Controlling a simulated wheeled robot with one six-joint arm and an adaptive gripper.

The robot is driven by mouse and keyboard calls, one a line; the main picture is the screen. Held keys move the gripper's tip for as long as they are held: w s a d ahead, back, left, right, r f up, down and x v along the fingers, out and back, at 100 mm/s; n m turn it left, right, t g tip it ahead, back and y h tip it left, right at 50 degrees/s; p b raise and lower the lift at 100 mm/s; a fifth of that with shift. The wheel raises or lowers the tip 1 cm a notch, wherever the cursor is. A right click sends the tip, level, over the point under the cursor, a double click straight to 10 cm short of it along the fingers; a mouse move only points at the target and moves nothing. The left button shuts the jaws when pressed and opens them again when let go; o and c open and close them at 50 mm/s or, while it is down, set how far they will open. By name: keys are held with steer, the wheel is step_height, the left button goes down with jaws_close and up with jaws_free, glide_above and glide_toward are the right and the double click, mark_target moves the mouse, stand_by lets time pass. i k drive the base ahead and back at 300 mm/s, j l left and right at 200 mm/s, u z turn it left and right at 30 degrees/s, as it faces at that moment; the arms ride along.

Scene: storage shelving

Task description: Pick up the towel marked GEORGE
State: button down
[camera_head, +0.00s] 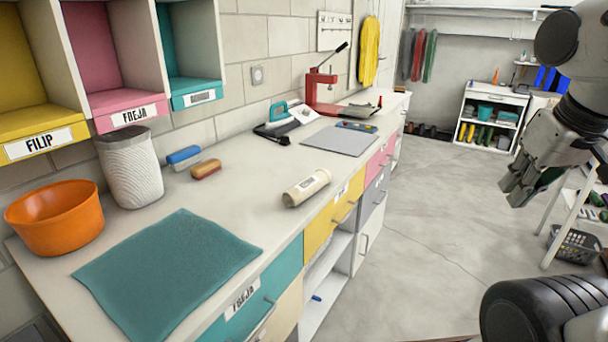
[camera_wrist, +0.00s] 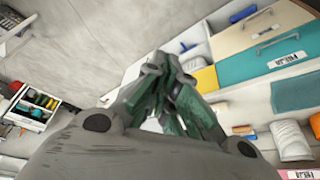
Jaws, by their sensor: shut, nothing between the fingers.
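My gripper (camera_head: 518,190) is at the right of the head view, over the floor and well apart from the counter. Its fingers look closed together and empty in the wrist view (camera_wrist: 166,64). A cream rolled cloth (camera_head: 307,187) with a pale label lies near the counter's front edge; the label is too small to read. A flat teal cloth (camera_head: 168,270) lies on the near end of the counter, with no marking visible. I cannot read GEORGE anywhere.
The counter (camera_head: 240,203) also holds an orange bowl (camera_head: 55,218), a white basket (camera_head: 131,170), two brushes and a red press (camera_head: 322,92). Cubbies marked FILIP and FREJA hang above its left end. Open floor (camera_head: 430,230) lies right of the drawers.

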mark_target(295, 195)
steer(key=i+l+u, duration=0.15)
steer(key=u, duration=0.25)
steer(key=i+l+u, duration=0.2)
steer(key=u, duration=0.2)
steer(key=i+l+u, duration=0.1)
steer(key=l+u, duration=0.15)
steer(key=u, duration=0.15)
